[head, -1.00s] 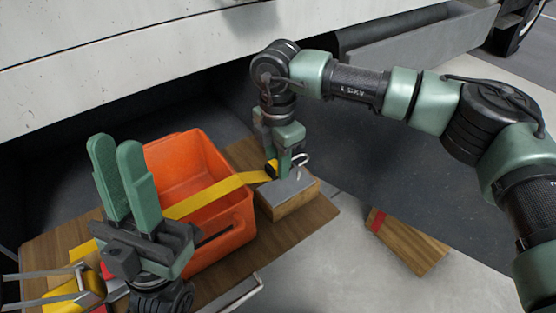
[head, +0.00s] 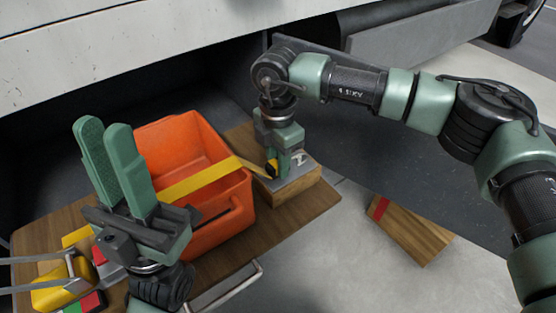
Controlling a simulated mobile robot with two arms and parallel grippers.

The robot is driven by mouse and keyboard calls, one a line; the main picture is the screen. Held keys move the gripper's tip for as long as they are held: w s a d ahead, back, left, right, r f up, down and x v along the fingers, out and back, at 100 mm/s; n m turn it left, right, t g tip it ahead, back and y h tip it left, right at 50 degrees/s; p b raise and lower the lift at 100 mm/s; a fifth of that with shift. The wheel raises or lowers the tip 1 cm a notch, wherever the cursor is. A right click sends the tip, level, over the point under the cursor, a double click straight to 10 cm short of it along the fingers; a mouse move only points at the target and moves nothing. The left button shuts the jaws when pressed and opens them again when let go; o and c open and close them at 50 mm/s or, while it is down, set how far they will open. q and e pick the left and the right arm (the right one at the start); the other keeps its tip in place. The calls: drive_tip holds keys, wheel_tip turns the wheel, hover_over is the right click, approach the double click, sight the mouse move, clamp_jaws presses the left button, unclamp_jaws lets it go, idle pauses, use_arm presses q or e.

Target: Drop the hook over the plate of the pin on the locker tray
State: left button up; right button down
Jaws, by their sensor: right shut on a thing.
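The locker tray (head: 322,208) is a brown wooden board below the truck body. On it a wooden block (head: 296,194) carries a grey metal plate (head: 306,177), with a small pale metal piece (head: 299,159) standing there. My right gripper (head: 284,172) points down over the plate, shut, with a black and yellow piece (head: 271,168) at its fingers. A yellow strap (head: 203,180) runs from there across the orange crate. The fingers hide most of the hook and pin, so I cannot tell whether they touch.
The orange crate (head: 225,218) fills the tray's middle, beside the block. Yellow items (head: 62,290) and a red and green item (head: 88,302) lie at the lower left. A wooden wedge with a red stripe (head: 410,230) lies on the floor at right. The truck body (head: 120,50) overhangs.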

drive_tip(key=shift+f, duration=0.3)
idle(0.5)
drive_tip(key=c, duration=1.1)
unclamp_jaws()
drive_tip(key=shift+o, duration=0.2)
drive_tip(key=shift+r, duration=0.1)
wheel_tip(320, 180, up, 8)
drive_tip(key=p, duration=0.2)
drive_tip(key=shift+p, duration=0.3)
drive_tip(key=shift+f, duration=0.2)
